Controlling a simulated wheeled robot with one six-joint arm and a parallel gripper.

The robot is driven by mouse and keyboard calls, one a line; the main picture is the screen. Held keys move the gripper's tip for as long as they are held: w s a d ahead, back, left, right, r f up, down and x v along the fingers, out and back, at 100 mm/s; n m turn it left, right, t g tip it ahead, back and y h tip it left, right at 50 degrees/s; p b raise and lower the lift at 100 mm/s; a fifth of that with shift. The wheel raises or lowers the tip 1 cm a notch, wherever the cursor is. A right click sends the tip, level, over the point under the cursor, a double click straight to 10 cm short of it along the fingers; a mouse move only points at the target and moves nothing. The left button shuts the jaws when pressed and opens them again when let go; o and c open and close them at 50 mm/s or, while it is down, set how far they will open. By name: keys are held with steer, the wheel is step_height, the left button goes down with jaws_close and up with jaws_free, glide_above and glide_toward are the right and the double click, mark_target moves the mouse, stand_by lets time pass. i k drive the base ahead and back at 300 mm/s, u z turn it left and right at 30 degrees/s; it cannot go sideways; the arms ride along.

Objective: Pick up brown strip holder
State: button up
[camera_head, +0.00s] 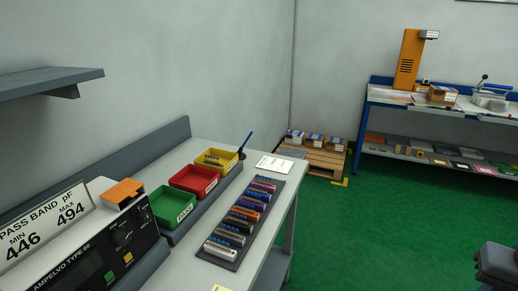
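A dark tray (206,252) lies on the grey bench and holds a row of several strip holders in different colours. A white holder (219,250) is at the near end, and an orange one (244,212) is near the middle. Purple and reddish-brown tones show toward the far end. The holders are too small here to tell for sure which is the brown one.
Green (167,207), red (194,181) and yellow (216,160) bins stand left of the tray. A meter (100,255) stands at the near left, below a wall shelf (40,82). A pallet (322,158) and blue workbench (445,112) are at the back. Green floor lies open between.

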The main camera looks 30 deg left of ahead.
mark_target(214, 163)
steer(key=u, duration=0.15)
steer(key=i, duration=1.15)
steer(key=u, duration=1.4)
steer(key=i, duration=0.9)
steer(key=u, duration=1)
